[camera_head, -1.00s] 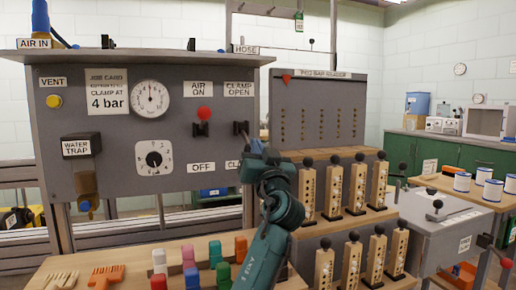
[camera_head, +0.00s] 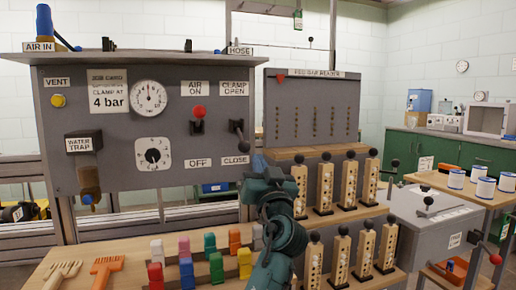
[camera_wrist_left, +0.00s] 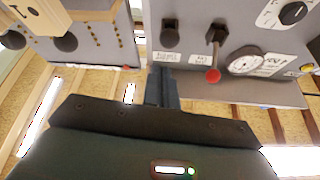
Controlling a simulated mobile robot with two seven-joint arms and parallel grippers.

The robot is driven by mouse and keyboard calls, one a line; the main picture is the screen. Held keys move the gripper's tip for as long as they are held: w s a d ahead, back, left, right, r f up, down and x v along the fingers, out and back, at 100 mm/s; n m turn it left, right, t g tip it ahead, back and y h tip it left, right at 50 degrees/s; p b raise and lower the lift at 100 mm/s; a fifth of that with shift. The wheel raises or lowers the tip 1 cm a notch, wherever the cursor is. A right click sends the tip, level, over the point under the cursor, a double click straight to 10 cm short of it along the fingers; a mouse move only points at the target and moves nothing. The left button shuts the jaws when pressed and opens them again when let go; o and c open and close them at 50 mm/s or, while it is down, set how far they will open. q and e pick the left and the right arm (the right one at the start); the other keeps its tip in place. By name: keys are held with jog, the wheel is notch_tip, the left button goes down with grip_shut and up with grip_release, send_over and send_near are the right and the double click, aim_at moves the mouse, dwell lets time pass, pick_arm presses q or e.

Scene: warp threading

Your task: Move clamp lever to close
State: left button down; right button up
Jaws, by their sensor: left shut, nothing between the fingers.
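The clamp lever (camera_head: 240,138) is black and sits between the CLAMP OPEN label (camera_head: 236,89) and the CLOSE label (camera_head: 236,160) on the grey panel. In the left wrist view the panel appears upside down. There the shut fingers (camera_wrist_left: 161,80) point toward the panel, and the clamp lever's dark mount (camera_wrist_left: 170,30) is beyond them. My right gripper is not in view.
The red-knobbed air lever (camera_head: 198,118) points up at AIR ON, left of the clamp lever. A gauge (camera_head: 149,97) and dial (camera_head: 153,154) are further left. Coloured blocks (camera_head: 216,268) stand on the bench below; wooden posts with black knobs (camera_head: 349,182) stand to the right.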

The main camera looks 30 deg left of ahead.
pick_arm(q)
jog(key=shift+s+d+f, duration=0.3)
jog(key=shift+f, duration=0.3)
jog(key=shift+s+d+f, duration=0.25)
jog(key=shift+s+f, duration=0.05)
jog(key=shift+f, duration=0.3)
